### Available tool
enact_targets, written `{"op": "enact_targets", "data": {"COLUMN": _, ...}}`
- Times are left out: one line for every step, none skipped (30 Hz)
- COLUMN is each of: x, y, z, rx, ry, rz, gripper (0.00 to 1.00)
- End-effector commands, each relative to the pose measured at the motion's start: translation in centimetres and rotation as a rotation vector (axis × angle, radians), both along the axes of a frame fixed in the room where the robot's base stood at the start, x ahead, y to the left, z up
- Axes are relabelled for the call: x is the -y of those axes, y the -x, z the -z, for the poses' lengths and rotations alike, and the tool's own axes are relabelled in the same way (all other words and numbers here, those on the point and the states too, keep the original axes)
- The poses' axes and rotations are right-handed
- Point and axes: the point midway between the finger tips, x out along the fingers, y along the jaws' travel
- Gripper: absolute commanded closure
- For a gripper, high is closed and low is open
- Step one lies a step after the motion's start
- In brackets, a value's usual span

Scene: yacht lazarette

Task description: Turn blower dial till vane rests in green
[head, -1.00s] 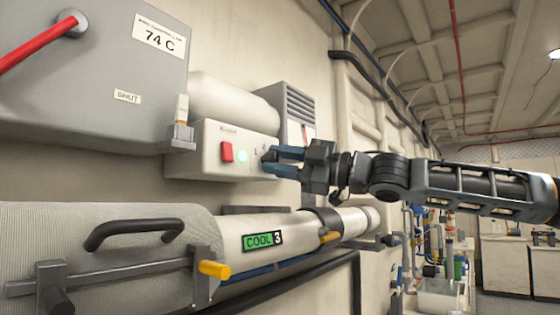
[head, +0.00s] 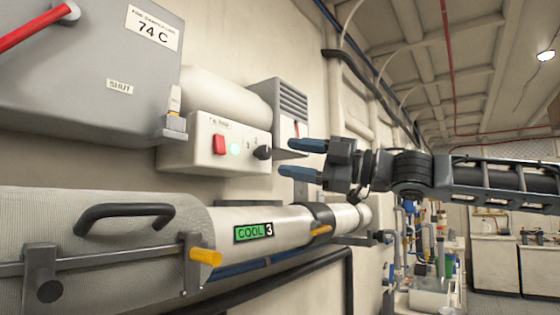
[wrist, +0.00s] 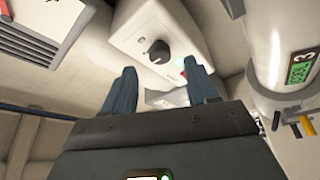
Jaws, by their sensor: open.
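The blower control box (head: 195,155) is pale, wall-mounted, with a red switch (head: 219,145), a lit green lamp (head: 235,149) and a black dial (head: 263,153) at its right end. The dial also shows in the wrist view (wrist: 158,53), uncovered, with its pointer mark too small to read. My gripper (head: 288,159) is open and empty, its blue fingers just right of the dial and apart from it. The grey louvred housing (head: 292,100) behind carries a small red mark (head: 297,130). I cannot make out the vane's position or a green band.
A pale pipe (head: 290,219) with a green "COOL 3" display (head: 253,233) and yellow-handled clamps (head: 205,256) runs below the box. A grey cabinet (head: 90,70) with a red lever stands left. Open room lies right of my arm.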

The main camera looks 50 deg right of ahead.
Motion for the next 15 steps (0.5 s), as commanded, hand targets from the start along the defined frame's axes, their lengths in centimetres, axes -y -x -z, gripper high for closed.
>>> {"op": "enact_targets", "data": {"x": 0.4, "y": 0.7, "z": 0.3, "rx": 0.000, "ry": 0.001, "rz": 0.003, "gripper": 0.42}}
{"op": "enact_targets", "data": {"x": 0.5, "y": 1.0, "z": 0.4, "rx": 0.000, "ry": 0.001, "rz": 0.003, "gripper": 0.42}}
{"op": "enact_targets", "data": {"x": 0.6, "y": 1.3, "z": 0.4, "rx": 0.000, "ry": 0.001, "rz": 0.002, "gripper": 0.42}}
{"op": "enact_targets", "data": {"x": 0.7, "y": 1.6, "z": 0.4, "rx": 0.000, "ry": 0.000, "rz": 0.001, "gripper": 0.42}}
{"op": "enact_targets", "data": {"x": 0.7, "y": 1.7, "z": 0.4, "rx": 0.000, "ry": 0.000, "rz": 0.001, "gripper": 0.42}}
{"op": "enact_targets", "data": {"x": 0.8, "y": 1.9, "z": 0.5, "rx": 0.000, "ry": 0.000, "rz": 0.001, "gripper": 0.42}}
{"op": "enact_targets", "data": {"x": 0.8, "y": 2.0, "z": 0.5, "rx": 0.000, "ry": 0.000, "rz": 0.001, "gripper": 0.42}}
{"op": "enact_targets", "data": {"x": 0.9, "y": 2.1, "z": 0.5, "rx": 0.000, "ry": 0.000, "rz": 0.001, "gripper": 0.42}}
{"op": "enact_targets", "data": {"x": 0.9, "y": 2.2, "z": 0.5, "rx": 0.000, "ry": 0.000, "rz": 0.000, "gripper": 0.42}}
{"op": "enact_targets", "data": {"x": 0.9, "y": 2.2, "z": 0.5, "rx": 0.000, "ry": 0.000, "rz": 0.000, "gripper": 0.42}}
{"op": "enact_targets", "data": {"x": 0.9, "y": 2.2, "z": 0.5, "rx": 0.000, "ry": 0.000, "rz": 0.000, "gripper": 0.42}}
{"op": "enact_targets", "data": {"x": 0.9, "y": 2.2, "z": 0.4, "rx": 0.000, "ry": 0.000, "rz": -0.001, "gripper": 0.42}}
{"op": "enact_targets", "data": {"x": 0.9, "y": 2.2, "z": 0.4, "rx": 0.000, "ry": 0.000, "rz": -0.001, "gripper": 0.42}}
{"op": "enact_targets", "data": {"x": 0.9, "y": 2.2, "z": 0.4, "rx": 0.000, "ry": 0.000, "rz": -0.001, "gripper": 0.42}}
{"op": "enact_targets", "data": {"x": 0.9, "y": 2.2, "z": 0.4, "rx": 0.000, "ry": 0.000, "rz": -0.001, "gripper": 0.42}}
